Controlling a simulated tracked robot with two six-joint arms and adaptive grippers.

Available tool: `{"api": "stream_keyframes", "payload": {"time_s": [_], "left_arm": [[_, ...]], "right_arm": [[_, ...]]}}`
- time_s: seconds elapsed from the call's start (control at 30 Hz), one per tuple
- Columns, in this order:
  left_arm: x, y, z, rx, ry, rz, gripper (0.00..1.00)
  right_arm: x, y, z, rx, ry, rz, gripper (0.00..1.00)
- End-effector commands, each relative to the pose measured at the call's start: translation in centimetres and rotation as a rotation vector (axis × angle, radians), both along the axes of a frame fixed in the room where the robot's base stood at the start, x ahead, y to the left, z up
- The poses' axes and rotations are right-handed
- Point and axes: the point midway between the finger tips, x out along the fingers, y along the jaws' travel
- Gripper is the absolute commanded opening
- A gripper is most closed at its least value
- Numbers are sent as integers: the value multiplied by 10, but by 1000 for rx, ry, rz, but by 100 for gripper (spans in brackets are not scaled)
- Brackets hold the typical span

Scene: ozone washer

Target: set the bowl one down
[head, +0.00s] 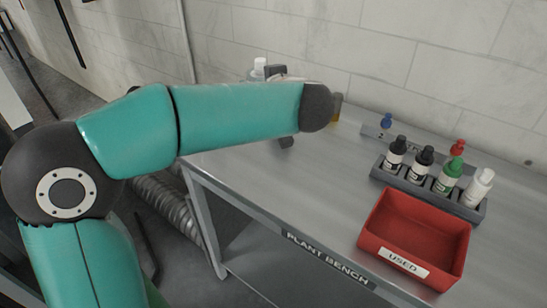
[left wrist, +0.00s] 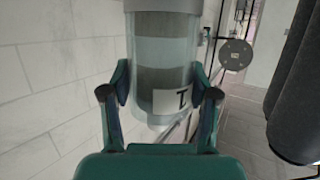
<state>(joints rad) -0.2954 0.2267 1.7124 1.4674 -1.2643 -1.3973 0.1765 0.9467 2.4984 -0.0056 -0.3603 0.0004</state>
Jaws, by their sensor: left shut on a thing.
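My left gripper (left wrist: 160,83) is shut on a clear cylindrical bowl (left wrist: 165,48) in the left wrist view. The bowl has a grey inside, a grey rim at the top edge of the picture and a white label with a black "T" low on its side. One finger presses on each side of it. In the head view my teal left arm reaches over the back left of the bench and hides most of the gripper and the bowl. I cannot tell whether the bowl touches the bench. My right gripper is not in view.
The grey bench (head: 330,190) has clear room in its middle. A red "USED" tray (head: 415,228) stands at front right. Behind it, a rack (head: 385,172) holds several small bottles. A white-capped bottle (head: 259,68) and an amber item (head: 337,106) show behind my arm.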

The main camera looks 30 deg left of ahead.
Motion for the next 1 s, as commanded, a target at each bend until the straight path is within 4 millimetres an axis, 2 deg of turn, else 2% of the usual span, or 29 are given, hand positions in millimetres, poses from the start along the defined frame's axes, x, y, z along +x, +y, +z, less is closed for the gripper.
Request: {"api": "stream_keyframes", "payload": {"time_s": [0.17,0.6,0.7,0.9,1.0], "left_arm": [[2,-3,-22,4,4,-7,16],[3,-4,-134,2,6,-9,16],[3,-5,-148,2,3,-11,16],[4,-5,-161,2,1,-9,16],[3,-4,-174,2,4,-10,16]], "right_arm": [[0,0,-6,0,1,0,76],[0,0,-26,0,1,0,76],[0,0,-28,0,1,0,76],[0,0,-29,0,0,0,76],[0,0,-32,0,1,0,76]]}}
